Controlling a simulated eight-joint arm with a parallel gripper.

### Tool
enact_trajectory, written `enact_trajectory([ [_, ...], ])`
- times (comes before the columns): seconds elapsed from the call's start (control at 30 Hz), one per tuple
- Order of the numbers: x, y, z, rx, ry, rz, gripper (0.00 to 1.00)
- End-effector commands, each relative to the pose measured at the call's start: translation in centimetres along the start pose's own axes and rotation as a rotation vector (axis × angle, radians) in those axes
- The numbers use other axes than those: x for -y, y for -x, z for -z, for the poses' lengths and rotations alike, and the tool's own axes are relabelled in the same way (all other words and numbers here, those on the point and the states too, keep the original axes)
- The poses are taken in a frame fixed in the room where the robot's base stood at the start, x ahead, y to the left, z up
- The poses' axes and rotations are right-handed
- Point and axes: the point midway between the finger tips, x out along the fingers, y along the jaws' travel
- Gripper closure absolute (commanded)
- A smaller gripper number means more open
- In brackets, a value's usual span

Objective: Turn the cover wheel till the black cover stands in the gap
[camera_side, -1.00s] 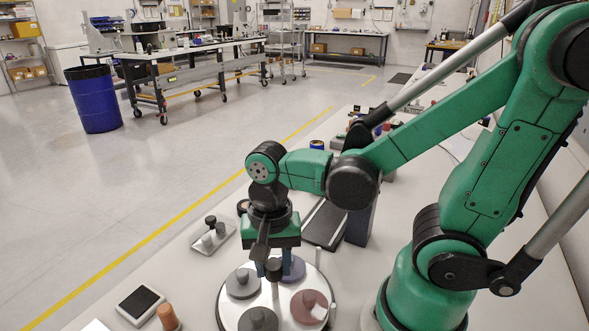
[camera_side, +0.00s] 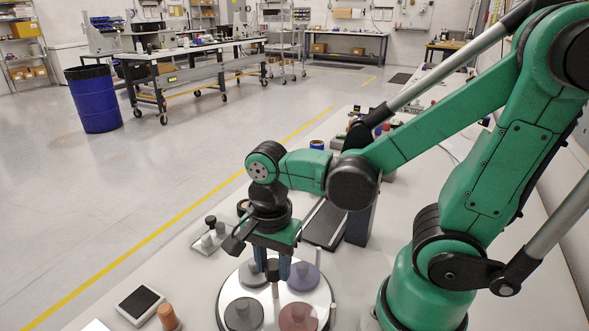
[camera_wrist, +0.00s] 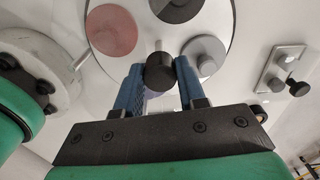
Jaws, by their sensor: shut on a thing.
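A grey disc (camera_side: 251,273) is at back left, a purple one (camera_side: 303,277) at back right, a red one (camera_side: 298,318) at front right. My gripper (camera_side: 272,266) is shut on the black centre knob (camera_wrist: 160,72), with a blue finger on each side. Two small pale posts stand at the wheel's right rim, the purple disc nearest the space between them.
A small tray with knobs (camera_side: 209,238) lies behind left of the wheel. A black-topped pad (camera_side: 140,302) and an orange peg (camera_side: 168,318) are at the front left. A dark flat tray (camera_side: 326,224) and a dark upright block (camera_side: 358,225) stand behind.

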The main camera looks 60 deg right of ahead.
Motion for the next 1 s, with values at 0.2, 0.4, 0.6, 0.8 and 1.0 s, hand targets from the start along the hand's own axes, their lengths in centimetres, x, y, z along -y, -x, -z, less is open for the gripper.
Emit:
enact_trajectory([
  [0.2, 0.10, -0.01, 0.15, -0.006, -0.109, 0.006, 1.00],
  [0.4, 0.10, -0.01, 0.16, -0.006, -0.209, 0.006, 1.00],
  [0.6, 0.09, -0.01, 0.16, -0.006, -0.309, 0.006, 1.00],
  [0.8, 0.08, -0.01, 0.17, -0.006, -0.409, 0.006, 1.00],
  [1.0, 0.08, -0.01, 0.18, -0.006, -0.510, 0.006, 1.00],
])
